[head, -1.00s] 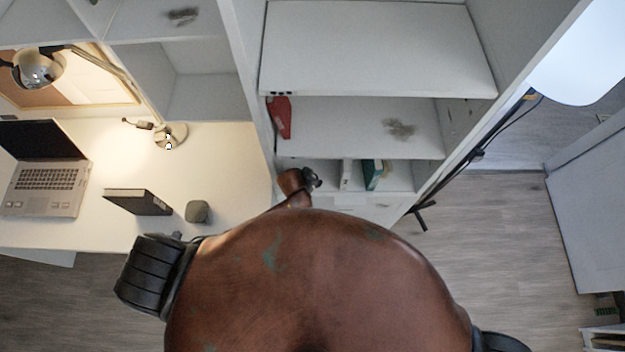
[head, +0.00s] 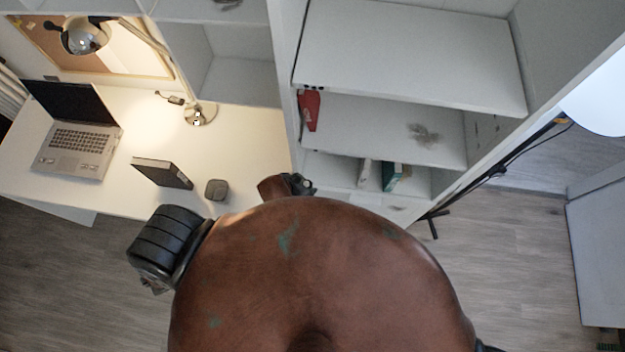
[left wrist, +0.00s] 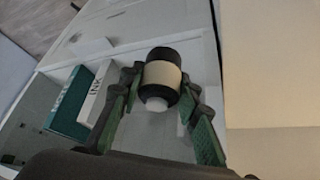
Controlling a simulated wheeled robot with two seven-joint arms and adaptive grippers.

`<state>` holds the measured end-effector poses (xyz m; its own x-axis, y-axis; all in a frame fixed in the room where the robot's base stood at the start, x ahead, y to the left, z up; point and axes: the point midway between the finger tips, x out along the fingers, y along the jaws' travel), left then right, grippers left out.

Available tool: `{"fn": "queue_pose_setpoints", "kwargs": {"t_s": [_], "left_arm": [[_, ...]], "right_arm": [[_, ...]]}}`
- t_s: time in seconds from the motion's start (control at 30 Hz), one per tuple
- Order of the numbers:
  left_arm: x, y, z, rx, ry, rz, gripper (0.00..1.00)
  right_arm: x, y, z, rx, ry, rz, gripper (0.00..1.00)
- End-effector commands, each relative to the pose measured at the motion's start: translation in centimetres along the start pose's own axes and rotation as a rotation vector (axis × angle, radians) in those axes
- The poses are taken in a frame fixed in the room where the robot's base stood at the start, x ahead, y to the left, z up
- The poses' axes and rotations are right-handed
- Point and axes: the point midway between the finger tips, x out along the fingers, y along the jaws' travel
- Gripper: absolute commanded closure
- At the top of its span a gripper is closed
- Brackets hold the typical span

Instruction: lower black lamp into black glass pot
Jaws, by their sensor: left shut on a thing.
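My left gripper (head: 300,184) is small in the head view, in front of the shelf unit at the desk's right end. In the left wrist view its two green-and-black fingers (left wrist: 163,84) are shut on a short black cylinder with a cream band and a white rounded tip, which I take for the black lamp (left wrist: 162,73). Its white tip points toward the wrist camera. In the head view I cannot make the lamp out. A small dark grey pot-like thing (head: 216,189), perhaps the black glass pot, stands on the desk left of the gripper. I cannot see inside it. My right gripper is not in view.
On the white desk (head: 235,150) are a black box-like book (head: 162,172), an open laptop (head: 75,135) and a lit desk lamp (head: 83,36). The shelf unit (head: 400,130) rises at the right, holding a red item (head: 310,110) and books (head: 393,176).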

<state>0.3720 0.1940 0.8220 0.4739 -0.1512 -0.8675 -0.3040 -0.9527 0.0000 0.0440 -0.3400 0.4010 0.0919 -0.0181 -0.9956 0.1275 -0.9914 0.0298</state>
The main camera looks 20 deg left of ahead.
Motion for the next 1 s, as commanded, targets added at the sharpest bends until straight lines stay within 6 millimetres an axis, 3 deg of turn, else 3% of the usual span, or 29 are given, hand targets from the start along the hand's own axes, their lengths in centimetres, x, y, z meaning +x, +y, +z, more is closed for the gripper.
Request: {"fn": "queue_pose_setpoints", "kwargs": {"t_s": [0.47, 1.0], "left_arm": [[-6.5, -4.9, 2.0, 0.001, -0.003, -0.002, 0.94], [-12.9, -11.8, 6.0, 0.002, -0.004, -0.003, 0.94]], "right_arm": [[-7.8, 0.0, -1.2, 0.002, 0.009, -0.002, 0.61], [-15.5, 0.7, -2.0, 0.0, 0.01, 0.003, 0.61]]}}
